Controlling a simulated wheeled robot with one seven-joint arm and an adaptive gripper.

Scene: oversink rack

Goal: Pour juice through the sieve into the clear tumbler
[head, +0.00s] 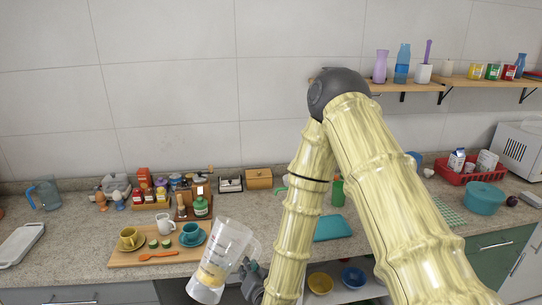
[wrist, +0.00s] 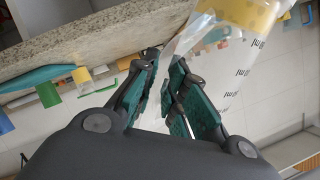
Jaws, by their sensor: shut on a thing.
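A clear measuring jug (head: 231,240) with printed marks and yellow juice (head: 213,272) low inside is held in front of the counter, leaning with its top to the right. My gripper (head: 251,267) is at its right side, partly hidden by my arm. In the wrist view, my gripper (wrist: 164,65) has its fingers closed on a clear part of the jug (wrist: 232,78), probably the handle. The juice (wrist: 250,14) shows at the top there. I cannot make out the sieve or the clear tumbler in either view; my arm covers part of the counter.
A wooden board (head: 128,258) with cups lies left of the jug. A blue-tinted pitcher (head: 47,194) stands far left. A red dish rack (head: 468,172) and teal pot (head: 484,199) are at right. Bowls (head: 320,283) sit on a shelf below the counter edge.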

